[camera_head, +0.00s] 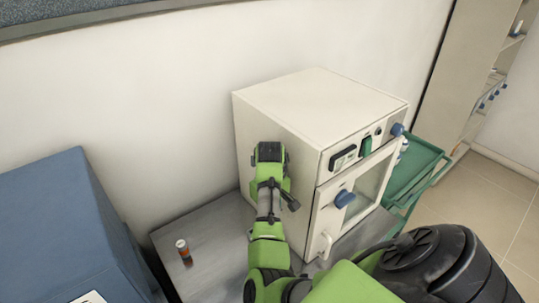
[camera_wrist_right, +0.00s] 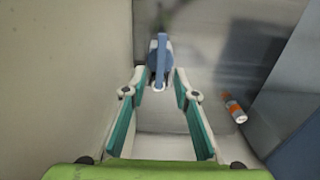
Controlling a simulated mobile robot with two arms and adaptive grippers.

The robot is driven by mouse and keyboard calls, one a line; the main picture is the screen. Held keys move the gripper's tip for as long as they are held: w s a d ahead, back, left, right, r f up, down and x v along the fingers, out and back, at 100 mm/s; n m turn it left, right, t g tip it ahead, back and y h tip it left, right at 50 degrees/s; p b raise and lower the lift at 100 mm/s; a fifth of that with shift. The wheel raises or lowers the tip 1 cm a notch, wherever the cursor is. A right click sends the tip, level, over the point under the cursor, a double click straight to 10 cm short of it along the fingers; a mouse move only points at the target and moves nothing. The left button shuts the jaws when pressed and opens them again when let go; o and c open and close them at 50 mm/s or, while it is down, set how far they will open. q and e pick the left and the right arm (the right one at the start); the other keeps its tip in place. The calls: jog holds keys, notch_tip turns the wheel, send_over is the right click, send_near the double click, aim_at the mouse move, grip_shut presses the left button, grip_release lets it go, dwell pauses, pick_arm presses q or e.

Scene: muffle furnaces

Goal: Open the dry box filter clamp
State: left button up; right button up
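The dry box (camera_head: 300,150) is a cream cabinet with a windowed front door, standing on a grey metal table. In the right wrist view a blue-handled clamp (camera_wrist_right: 161,57) on a pale mount is straight ahead, over the grey metal surface. My right gripper (camera_wrist_right: 159,82) is open, its two teal-lined fingers spread on either side of the line to the clamp. The clamp is near the fingertips; whether they touch it, I cannot tell. In the head view my right arm reaches along the box's left side and the clamp is hidden. My left gripper is not in view.
A small orange-and-white bottle (camera_head: 183,250) stands on the metal table (camera_head: 205,230), left of my arm; it also shows in the wrist view (camera_wrist_right: 233,108). A blue box (camera_head: 70,230) is at the left. The cream wall (camera_wrist_right: 60,80) is close on the gripper's left in the wrist view.

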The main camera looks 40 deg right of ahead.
notch_tip(320, 180, down, 5)
jog(key=shift+a+f+p, duration=0.1)
jog(key=shift+f+p, duration=0.1)
jog(key=shift+p, duration=0.25)
jog(key=shift+f, duration=0.45)
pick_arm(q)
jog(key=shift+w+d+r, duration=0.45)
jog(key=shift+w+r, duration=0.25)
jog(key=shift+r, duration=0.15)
pick_arm(e)
grip_shut()
